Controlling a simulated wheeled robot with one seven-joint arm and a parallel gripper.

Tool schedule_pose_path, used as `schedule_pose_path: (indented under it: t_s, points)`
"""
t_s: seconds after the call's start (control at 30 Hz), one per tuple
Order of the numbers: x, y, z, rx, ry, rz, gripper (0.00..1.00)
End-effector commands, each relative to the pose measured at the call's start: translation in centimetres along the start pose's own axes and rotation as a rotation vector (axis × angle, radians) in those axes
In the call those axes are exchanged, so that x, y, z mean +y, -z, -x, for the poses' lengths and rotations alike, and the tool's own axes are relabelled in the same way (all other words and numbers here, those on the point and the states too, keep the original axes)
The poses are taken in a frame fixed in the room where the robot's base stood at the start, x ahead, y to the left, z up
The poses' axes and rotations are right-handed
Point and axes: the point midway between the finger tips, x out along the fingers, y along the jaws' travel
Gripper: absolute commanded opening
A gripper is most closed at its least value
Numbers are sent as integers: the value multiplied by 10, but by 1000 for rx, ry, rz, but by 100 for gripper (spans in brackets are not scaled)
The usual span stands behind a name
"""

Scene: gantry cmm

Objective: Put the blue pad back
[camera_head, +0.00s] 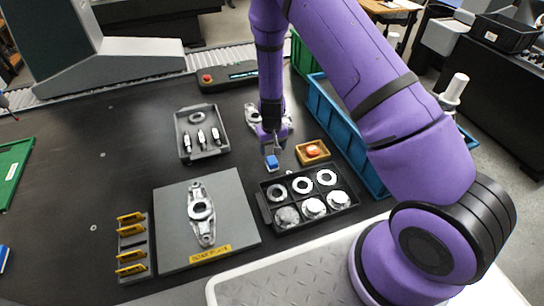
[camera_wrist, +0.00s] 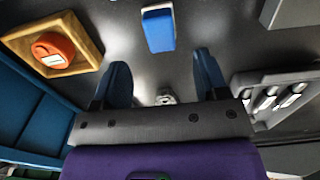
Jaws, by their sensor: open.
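The blue pad (camera_head: 272,162) is a small block with a pale end, on the dark table just below my gripper (camera_head: 272,143) in the head view. In the wrist view the blue pad (camera_wrist: 159,31) lies at the top centre, beyond the fingertips and not between them. My gripper (camera_wrist: 162,65) is open, with its two dark blue fingers spread and nothing between them. I cannot tell its exact height above the table. No spot clearly marked for the pad can be made out.
A wooden tray (camera_head: 322,158) with an orange round piece stands right of the pad. A black tray (camera_head: 267,208) with rings and caps is in front. A grey tray (camera_head: 186,153) is to the left, a blue bin (camera_head: 345,135) to the right. A grey plate (camera_head: 170,220) carries a metal bracket.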

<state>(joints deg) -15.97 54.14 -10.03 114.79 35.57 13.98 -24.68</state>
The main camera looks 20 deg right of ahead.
Motion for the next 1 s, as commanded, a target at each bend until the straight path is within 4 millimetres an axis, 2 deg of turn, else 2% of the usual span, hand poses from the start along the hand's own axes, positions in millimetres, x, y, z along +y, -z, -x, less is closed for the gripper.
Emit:
schedule_pose_path:
  t_s: [0.03,0.2,0.53,0.63,0.77,1.0]
  points:
    - [0,0,10,3,0,1,67]
    - [0,0,31,2,0,1,67]
    - [0,0,44,2,2,0,67]
    - [-1,2,58,11,13,-2,67]
    - [-3,3,98,34,45,-5,67]
    - [-1,-8,187,84,106,-6,67]
